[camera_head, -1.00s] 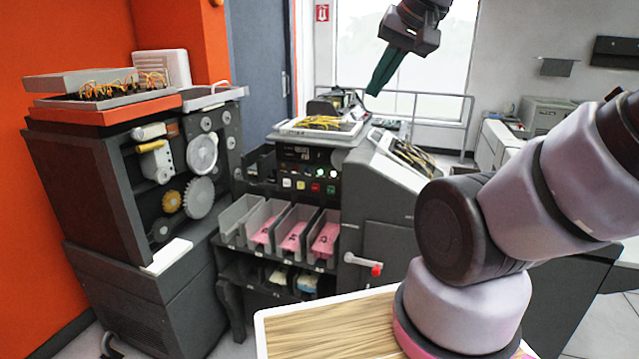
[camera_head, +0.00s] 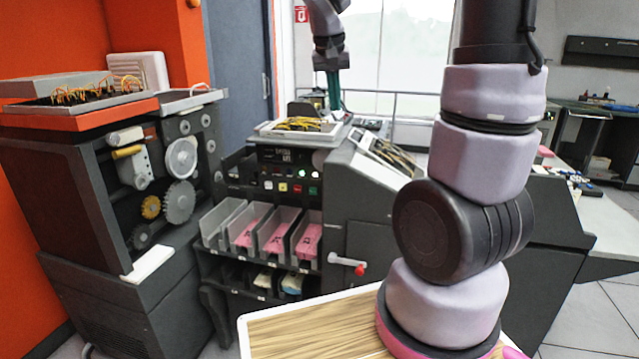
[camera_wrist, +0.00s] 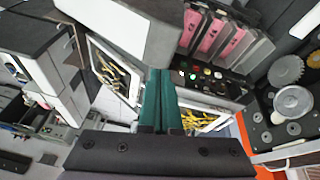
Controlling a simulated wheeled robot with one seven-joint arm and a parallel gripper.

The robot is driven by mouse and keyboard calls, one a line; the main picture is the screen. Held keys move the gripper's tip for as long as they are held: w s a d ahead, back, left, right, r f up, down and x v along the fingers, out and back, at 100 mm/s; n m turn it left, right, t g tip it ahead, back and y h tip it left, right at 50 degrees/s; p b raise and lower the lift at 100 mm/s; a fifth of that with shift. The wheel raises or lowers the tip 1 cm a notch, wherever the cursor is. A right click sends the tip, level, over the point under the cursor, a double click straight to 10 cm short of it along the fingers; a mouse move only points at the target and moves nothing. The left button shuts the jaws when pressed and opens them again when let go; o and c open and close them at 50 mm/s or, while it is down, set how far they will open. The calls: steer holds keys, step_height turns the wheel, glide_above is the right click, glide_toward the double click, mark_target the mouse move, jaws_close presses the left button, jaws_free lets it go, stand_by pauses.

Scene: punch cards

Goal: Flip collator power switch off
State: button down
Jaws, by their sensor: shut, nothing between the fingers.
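The collator (camera_head: 372,215) is a dark grey machine at the middle of the head view. Its front panel (camera_head: 288,178) carries small lit buttons in white, yellow, green and red. A lever with a red knob (camera_head: 347,264) sticks out below the panel's right side. I cannot tell which part is the power switch. My gripper (camera_head: 334,106) has green fingers pointing down, pressed together and empty, above and behind the collator's top. In the wrist view the shut fingers (camera_wrist: 160,75) point toward the machine, with the button panel (camera_wrist: 210,76) just right of them, apparently apart.
Pockets (camera_head: 279,232) with pink cards sit below the panel. Wired boards (camera_head: 301,127) lie on the collator's top. Another machine with gears (camera_head: 65,195) stands at left. A wood-topped surface (camera_head: 300,335) is in front. Open air surrounds my gripper near the window.

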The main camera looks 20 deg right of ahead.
steer(key=w+a+f+h, duration=0.1)
steer(key=w+f+h, duration=0.2)
steer(key=w+f, duration=0.8)
steer(key=w+a+f+n+h, duration=0.1)
steer(key=w+a+f+h, duration=0.1)
steer(key=w+f, duration=0.8)
step_height(320, 180, down, 5)
steer(key=shift+w+f+n+h, duration=0.1)
steer(key=shift+w+n+h, duration=0.25)
steer(key=shift+h, duration=0.25)
steer(key=x, duration=1)
